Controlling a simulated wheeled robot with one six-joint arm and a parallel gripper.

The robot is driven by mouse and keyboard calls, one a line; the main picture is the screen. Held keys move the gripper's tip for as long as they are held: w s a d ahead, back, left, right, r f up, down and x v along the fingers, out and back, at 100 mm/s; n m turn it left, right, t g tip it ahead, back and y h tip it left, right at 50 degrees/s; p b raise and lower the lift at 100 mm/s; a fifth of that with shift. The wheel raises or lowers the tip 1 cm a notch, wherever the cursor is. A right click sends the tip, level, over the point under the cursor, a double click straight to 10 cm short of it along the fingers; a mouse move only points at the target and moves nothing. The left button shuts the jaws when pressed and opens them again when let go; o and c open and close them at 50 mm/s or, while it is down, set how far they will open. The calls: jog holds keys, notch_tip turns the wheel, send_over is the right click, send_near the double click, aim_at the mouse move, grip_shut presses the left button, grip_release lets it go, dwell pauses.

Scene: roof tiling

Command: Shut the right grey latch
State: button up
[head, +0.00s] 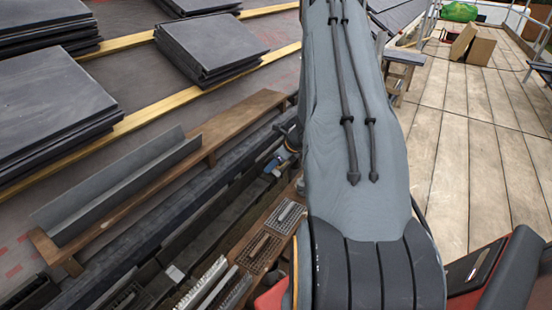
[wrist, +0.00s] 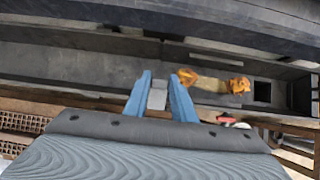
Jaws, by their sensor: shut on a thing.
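My gripper (wrist: 160,100) shows in the wrist view with two blue fingers, closed around a small light-grey piece (wrist: 157,96) that looks like the grey latch. The fingers touch it from both sides and cover part of it. It stands against the long dark-grey gutter-like channel (wrist: 70,66). Whether the latch is open or shut cannot be made out. In the head view my arm hides the gripper's work area, and I cannot pick out the latch there.
An orange-ended tan object (wrist: 210,84) lies in the channel just right of my fingers. In the head view, slate stacks (head: 210,45) rest on the roof, a grey angled trough (head: 120,185) lies on a brown plank (head: 225,130), and the right walkway (head: 480,130) is largely clear.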

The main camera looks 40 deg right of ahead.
jog(key=shift+w+a+f+g+h+p, duration=0.1)
jog(key=shift+w+f+g+h+p, duration=0.15)
jog(key=shift+g+p, duration=0.75)
jog(key=shift+w+a+f+g+h+p, duration=0.15)
jog(key=shift+g+h+p, duration=0.15)
jog(key=shift+p, duration=1.3)
jog(key=shift+w+f+g+h+p, duration=0.25)
jog(key=shift+f+g+p, duration=0.15)
jog(key=shift+g, duration=0.5)
jog(key=shift+f, duration=0.15)
jog(key=o, duration=1.1)
jog(key=shift+c, duration=0.2)
jog(key=r, duration=0.5)
jog(key=s+r, duration=0.1)
jog(key=r, duration=0.1)
jog(key=shift+d+r+p, duration=0.1)
jog(key=shift+r+p, duration=0.2)
jog(key=shift+r, duration=0.1)
